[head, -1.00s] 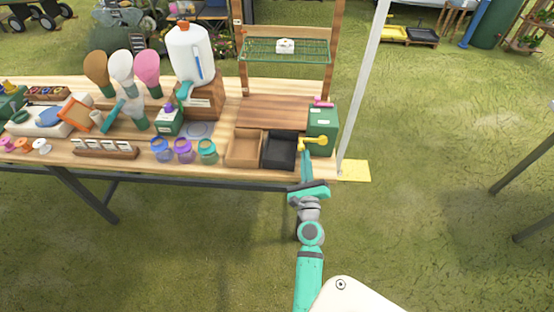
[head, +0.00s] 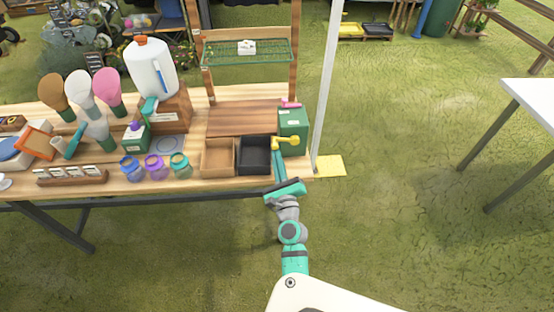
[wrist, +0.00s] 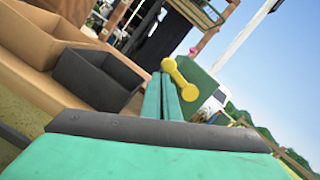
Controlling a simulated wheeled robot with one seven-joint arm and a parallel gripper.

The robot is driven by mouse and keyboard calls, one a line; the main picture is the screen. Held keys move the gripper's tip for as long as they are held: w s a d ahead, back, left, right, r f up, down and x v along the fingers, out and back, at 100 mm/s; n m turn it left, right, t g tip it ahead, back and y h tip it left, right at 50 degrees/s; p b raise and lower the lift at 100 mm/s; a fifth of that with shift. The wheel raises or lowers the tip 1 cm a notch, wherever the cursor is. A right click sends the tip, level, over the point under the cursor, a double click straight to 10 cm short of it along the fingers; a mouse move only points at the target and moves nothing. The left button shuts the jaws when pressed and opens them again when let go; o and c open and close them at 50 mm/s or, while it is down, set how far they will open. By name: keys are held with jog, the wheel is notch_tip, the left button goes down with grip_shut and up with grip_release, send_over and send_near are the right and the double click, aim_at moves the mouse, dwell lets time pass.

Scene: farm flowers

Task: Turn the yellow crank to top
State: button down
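The yellow crank (head: 287,141) is on the front of a green box (head: 293,122) at the right end of the wooden table. Its arm lies about level, with the knob at the left end. In the wrist view the crank (wrist: 180,80) runs from a knob at the fingertips down to the right. My gripper (head: 276,152) reaches up to the crank's left end from the front. In the wrist view its two green fingers (wrist: 161,78) lie close together with only a thin gap. The tips are at or very near the knob; I cannot tell whether they touch it.
A black open bin (head: 254,150) and a brown open bin (head: 217,156) stand just left of the crank. A white tent pole (head: 326,90) rises right of the green box. Open grass lies in front and to the right, with a white table (head: 535,100) farther right.

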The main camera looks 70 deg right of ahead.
jog(key=shift+w+f, duration=0.1)
jog(key=shift+s+d+f, duration=0.1)
jog(key=shift+s+f, duration=0.2)
jog(key=shift+f, duration=0.65)
jog(key=shift+s+d+f, duration=0.1)
jog(key=shift+s+f, duration=0.2)
jog(key=shift+f, duration=0.6)
jog(key=v, duration=1)
jog(key=shift+w+a, duration=0.2)
jog(key=shift+f, duration=0.15)
